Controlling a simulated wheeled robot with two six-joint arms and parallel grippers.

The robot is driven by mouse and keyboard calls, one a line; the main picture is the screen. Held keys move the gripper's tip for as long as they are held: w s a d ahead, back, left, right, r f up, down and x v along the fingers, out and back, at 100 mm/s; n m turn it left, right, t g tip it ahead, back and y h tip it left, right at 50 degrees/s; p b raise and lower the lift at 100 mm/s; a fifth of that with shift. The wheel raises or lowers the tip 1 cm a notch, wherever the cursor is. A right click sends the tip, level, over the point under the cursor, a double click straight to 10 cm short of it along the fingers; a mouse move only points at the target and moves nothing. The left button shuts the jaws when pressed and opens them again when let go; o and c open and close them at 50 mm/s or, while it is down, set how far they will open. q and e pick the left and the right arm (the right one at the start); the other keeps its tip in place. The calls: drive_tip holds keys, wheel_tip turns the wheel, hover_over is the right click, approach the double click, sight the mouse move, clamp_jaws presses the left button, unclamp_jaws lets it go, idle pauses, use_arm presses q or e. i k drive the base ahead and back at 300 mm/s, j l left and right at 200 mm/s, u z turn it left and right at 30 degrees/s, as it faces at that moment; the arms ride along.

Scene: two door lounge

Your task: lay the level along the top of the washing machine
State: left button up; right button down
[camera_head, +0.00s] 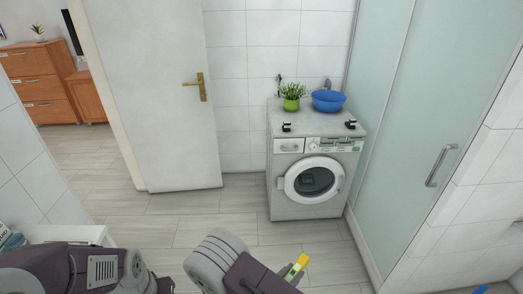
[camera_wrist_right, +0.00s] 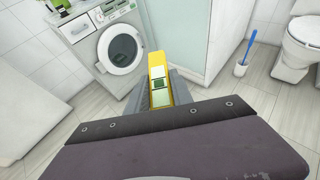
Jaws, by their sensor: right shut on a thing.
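The washing machine (camera_head: 291,199) stands against the tiled wall in the head view, with its round door shut. It also shows at the upper left of the right wrist view (camera_wrist_right: 90,38). The yellow level (camera_wrist_right: 157,62) with a green vial is held in my right gripper (camera_wrist_right: 160,90). The level shows small at the bottom of the head view (camera_head: 298,266), well in front of the machine and apart from it. The jaws are partly hidden by my wrist. My left arm is at the lower left of the head view; its gripper is out of sight.
On the machine's top (camera_head: 309,120) are a green potted plant (camera_head: 291,95), a blue basin (camera_head: 328,100) and two small black objects near the front. A glass shower wall (camera_head: 400,110) stands close at the right, an open door (camera_head: 150,90) at the left. The floor (camera_head: 200,231) between is clear.

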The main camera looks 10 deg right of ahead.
sight(318, 127)
drive_tip(key=i+l+z, duration=0.25)
drive_tip(key=i, duration=0.75)
drive_tip(key=i+z, duration=0.25)
drive_tip(key=i, duration=0.75)
